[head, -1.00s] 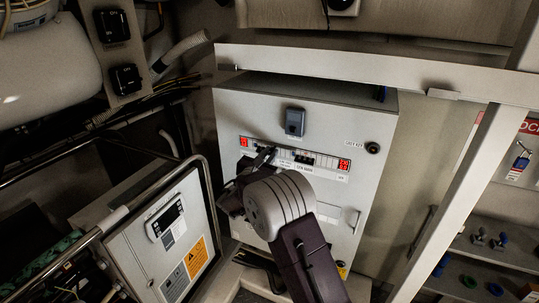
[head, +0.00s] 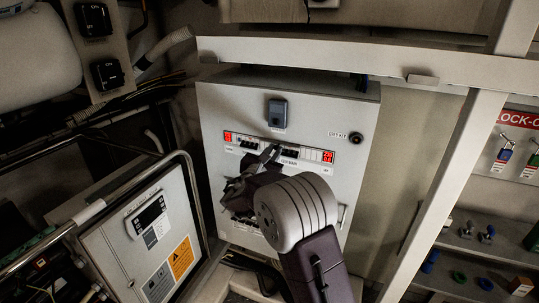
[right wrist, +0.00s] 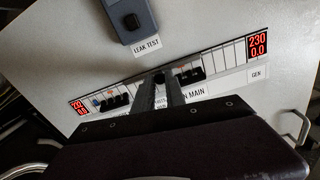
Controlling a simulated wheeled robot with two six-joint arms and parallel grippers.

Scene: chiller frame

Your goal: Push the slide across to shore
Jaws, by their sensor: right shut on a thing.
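A grey panel (head: 215,200) carries a strip of breakers with a red display at each end. In the right wrist view the right end is marked GEN, and a label ending in MAIN sits below the strip. My right gripper (head: 270,153) reaches the strip between two groups of dark breakers. In the right wrist view its two fingers (right wrist: 162,88) are shut on a small dark piece at the strip, which I take for the slide. The fingers hide most of it. My left gripper is not in view.
A grey LEAK TEST box (right wrist: 132,18) sits above the strip. A key switch (head: 355,138) is at the panel's upper right. A pale slanted post (head: 440,190) stands to the right. A box with a digital display (head: 150,215) stands to the left.

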